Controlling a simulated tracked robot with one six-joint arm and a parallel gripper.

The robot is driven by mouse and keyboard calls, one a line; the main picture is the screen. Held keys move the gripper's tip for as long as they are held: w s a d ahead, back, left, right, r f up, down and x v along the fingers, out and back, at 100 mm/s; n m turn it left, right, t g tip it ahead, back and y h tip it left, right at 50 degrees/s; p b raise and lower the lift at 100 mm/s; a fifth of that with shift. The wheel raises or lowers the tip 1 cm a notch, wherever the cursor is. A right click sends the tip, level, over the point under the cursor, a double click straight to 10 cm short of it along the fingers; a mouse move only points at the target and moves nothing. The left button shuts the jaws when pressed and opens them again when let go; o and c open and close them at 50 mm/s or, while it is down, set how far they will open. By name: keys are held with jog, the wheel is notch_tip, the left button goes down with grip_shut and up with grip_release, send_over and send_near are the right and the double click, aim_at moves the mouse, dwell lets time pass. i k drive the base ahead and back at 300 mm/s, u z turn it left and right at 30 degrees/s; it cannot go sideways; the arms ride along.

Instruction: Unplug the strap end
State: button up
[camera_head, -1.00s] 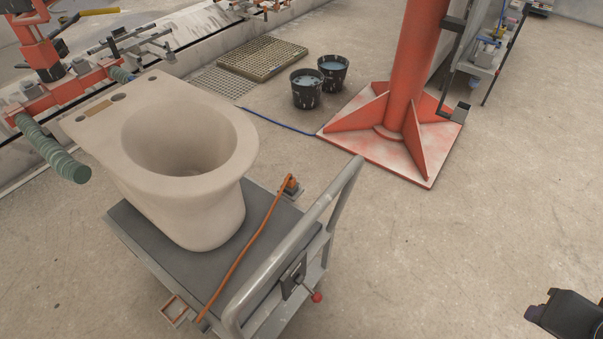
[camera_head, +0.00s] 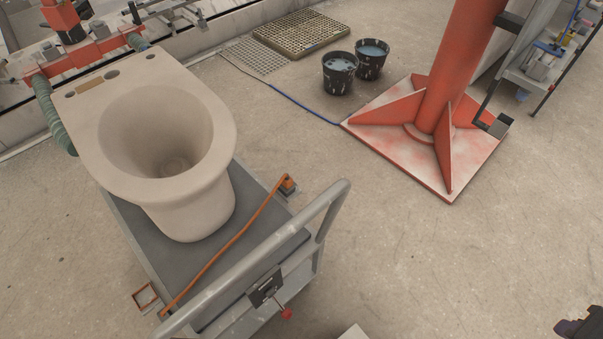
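An orange strap (camera_head: 228,247) runs diagonally over the grey cart deck (camera_head: 150,236), in front of the beige toilet bowl (camera_head: 165,115). Its far end meets a small orange and dark fitting (camera_head: 288,186) at the deck's right edge. Its near end reaches the deck's left front edge, close to a small orange-rimmed bracket (camera_head: 146,296). Whether either end is plugged in is too small to tell. A dark part, probably my gripper (camera_head: 580,325), is cut off at the lower right corner, well apart from the strap. Its fingers cannot be made out.
The cart's grey handle rail (camera_head: 262,252) rises on the near right side, with a red-knobbed lever (camera_head: 286,313) below. A red column (camera_head: 450,80) on a braced base, two black buckets (camera_head: 340,74) and a blue hose (camera_head: 290,101) stand beyond.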

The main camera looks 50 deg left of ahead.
aim_at(288, 182)
jog(key=i, duration=2.3)
jog(key=u, duration=2.9)
